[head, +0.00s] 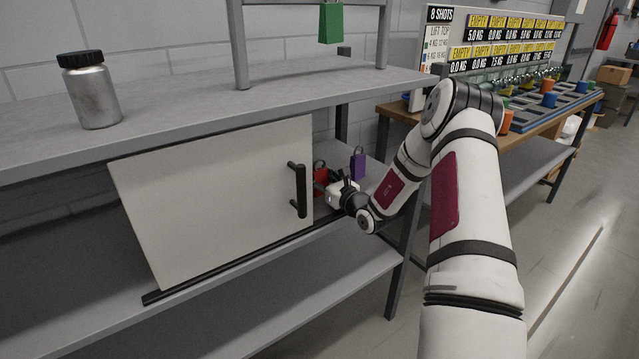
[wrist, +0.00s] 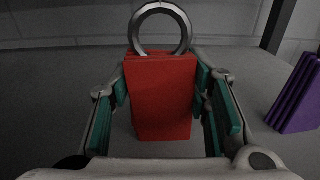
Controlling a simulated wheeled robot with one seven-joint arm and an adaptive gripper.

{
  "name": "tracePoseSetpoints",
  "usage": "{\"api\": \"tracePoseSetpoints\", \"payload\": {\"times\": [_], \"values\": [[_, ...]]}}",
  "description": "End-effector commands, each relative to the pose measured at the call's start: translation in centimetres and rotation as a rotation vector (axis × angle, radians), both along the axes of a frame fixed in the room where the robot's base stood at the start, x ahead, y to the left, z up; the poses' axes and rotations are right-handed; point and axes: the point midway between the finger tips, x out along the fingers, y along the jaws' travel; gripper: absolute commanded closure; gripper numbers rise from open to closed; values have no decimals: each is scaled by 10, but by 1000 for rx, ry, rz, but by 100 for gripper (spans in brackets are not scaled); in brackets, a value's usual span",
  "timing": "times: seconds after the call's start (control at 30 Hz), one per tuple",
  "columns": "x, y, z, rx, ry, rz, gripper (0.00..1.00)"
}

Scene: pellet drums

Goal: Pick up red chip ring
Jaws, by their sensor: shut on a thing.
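The red chip ring is a red block of chips with a metal ring on top. It stands upright in the wrist view (wrist: 162,98), between the two teal-padded fingers of my gripper (wrist: 165,105). The gripper is shut on its sides. In the head view the red chip ring (head: 320,178) is partly hidden behind my gripper (head: 326,186), at the right end of the white panel. The chips' lower edge is close to the grey shelf surface; I cannot tell whether it touches.
A purple chip ring (head: 358,164) stands just right of the red one. A white panel (head: 220,200) with a black handle (head: 298,190) stands left of my gripper. A green chip ring (head: 331,22) hangs above, and a metal jar (head: 90,92) stands on the upper shelf (head: 200,106).

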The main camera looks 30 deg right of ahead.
Motion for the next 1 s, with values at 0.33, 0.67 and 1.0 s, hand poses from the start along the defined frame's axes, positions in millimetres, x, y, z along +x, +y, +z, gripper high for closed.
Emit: {"api": "tracePoseSetpoints", "payload": {"times": [0.33,0.67,1.0], "values": [[0,0,6,-1,-1,0,85],[-14,2,37,2,2,-1,85],[-97,22,45,2,2,-3,85]]}}
